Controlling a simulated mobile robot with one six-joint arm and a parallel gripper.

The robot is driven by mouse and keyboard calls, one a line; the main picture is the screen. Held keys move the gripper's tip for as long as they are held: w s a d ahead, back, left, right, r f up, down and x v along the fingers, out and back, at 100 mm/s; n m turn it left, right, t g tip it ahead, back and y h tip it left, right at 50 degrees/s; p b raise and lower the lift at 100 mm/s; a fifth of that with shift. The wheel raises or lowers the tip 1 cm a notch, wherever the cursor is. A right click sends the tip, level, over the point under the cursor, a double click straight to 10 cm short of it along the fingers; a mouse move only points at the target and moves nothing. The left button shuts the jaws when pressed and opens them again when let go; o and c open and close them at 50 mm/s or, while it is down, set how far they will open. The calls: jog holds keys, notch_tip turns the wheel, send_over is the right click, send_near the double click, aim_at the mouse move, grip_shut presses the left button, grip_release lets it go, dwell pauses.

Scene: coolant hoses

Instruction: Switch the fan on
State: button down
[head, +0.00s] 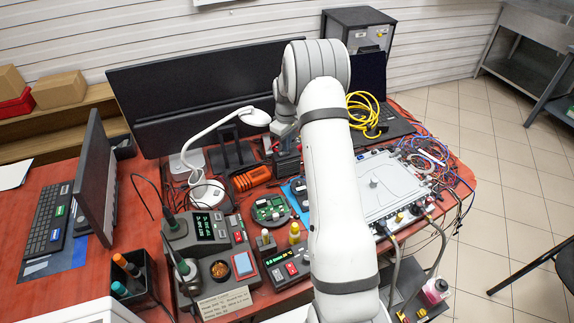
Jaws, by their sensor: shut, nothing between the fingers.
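My white arm rises from the bottom edge and bends over at the top. Its wrist points down to my gripper (284,148), which is small in the head view and partly behind the arm. My gripper is shut and holds nothing. It is over the back middle of the red bench, near dark parts there. I cannot make out a fan or its switch for certain. A light grey box (378,184) with a flat lid sits right of my arm. Dark connectors and grey hoses (397,262) are at its front edge. My arm hides its left side.
A white lamp (215,130), a green circuit board (270,208) and soldering stations (205,228) crowd the left and middle. Yellow cable (362,108) and tangled wires (428,160) lie at right. Open tiled floor is beyond.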

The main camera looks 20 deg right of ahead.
jog(key=shift+f+b, duration=0.3)
jog(key=shift+f, duration=0.25)
jog(key=shift+r, duration=0.15)
jog(key=shift+r+p, duration=1.7)
jog(key=shift+r, duration=1.7)
jog(key=shift+a+r, duration=0.1)
jog(key=shift+r, duration=0.05)
jog(key=s+a+r+m+t, duration=0.15)
jog(key=s+a+r, duration=0.25)
jog(key=s+r, duration=0.45)
jog(key=s+a+r+m, duration=0.2)
jog(key=s+a+r, duration=0.3)
jog(key=s+r, duration=0.35)
jog(key=s+a+r+m+t, duration=0.1)
jog(key=s+a, duration=0.1)
jog(key=s, duration=0.8)
jog(key=s+a+r+m+t, duration=0.1)
jog(key=s+a, duration=0.1)
jog(key=s, duration=0.8)
